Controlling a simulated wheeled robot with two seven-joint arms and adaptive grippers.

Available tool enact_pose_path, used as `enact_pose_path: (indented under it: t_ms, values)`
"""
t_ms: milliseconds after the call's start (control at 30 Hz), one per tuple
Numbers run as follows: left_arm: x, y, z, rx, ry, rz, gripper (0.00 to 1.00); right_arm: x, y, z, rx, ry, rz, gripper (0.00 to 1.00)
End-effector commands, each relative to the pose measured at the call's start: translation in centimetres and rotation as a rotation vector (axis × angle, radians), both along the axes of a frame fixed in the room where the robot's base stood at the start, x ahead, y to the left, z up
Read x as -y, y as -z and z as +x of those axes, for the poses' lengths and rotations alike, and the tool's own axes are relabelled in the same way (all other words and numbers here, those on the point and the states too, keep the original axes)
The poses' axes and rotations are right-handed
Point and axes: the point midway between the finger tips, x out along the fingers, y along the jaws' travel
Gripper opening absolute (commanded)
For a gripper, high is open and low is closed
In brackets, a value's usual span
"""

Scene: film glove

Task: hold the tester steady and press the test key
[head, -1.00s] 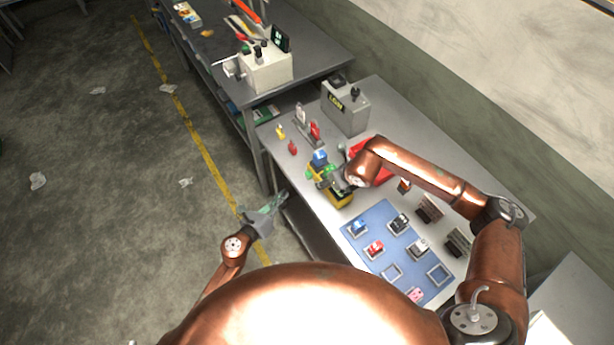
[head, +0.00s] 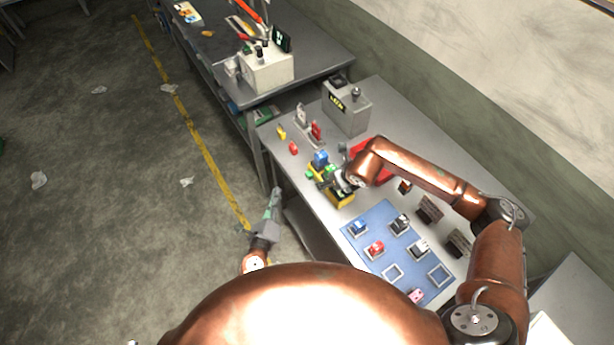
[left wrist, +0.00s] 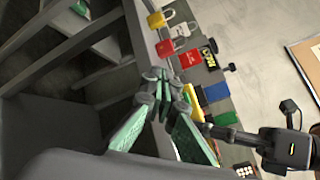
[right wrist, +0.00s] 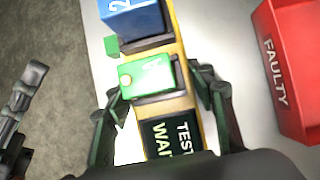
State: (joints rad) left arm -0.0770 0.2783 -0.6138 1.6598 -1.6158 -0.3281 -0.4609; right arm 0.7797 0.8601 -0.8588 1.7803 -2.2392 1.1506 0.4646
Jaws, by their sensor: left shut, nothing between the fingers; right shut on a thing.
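The tester (head: 342,199) is a yellow block on the grey bench. In the right wrist view, its yellow body (right wrist: 176,50) carries a blue piece (right wrist: 135,18) marked 2, a green piece (right wrist: 148,77) marked A, and a dark display (right wrist: 172,137) reading TEST WAIT. My right gripper (right wrist: 165,100) is shut on the tester, a finger on each side. I cannot tell which part is the test key. My left gripper (head: 276,196) is shut and empty, off the bench's left edge and apart from the tester. Its closed fingers show in the left wrist view (left wrist: 160,84).
A red bin (right wrist: 290,75) marked FAULTY stands right of the tester. A blue mat (head: 377,218) with several small pieces lies nearer me. A grey box (head: 345,108) and padlocks (head: 315,131) stand farther back. Open floor lies left of the bench.

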Motion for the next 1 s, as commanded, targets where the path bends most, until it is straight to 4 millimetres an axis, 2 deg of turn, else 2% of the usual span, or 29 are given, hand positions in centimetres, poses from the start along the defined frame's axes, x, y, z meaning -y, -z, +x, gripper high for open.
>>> enact_pose_path:
  t_ms: [600, 800, 1000]
  values:
    - [6.4, 0.0, 3.5, 0.000, 0.000, 0.001, 0.00, 0.0, 0.0, 0.0, 0.000, 0.000, -0.001, 0.09]
    - [7.4, 0.0, 4.0, 0.000, 0.001, 0.001, 0.00, 0.0, 0.0, 0.0, 0.000, 0.000, -0.001, 0.09]
    - [7.6, 0.0, 4.1, 0.000, 0.001, 0.001, 0.00, 0.0, 0.0, 0.0, 0.000, 0.001, 0.000, 0.09]
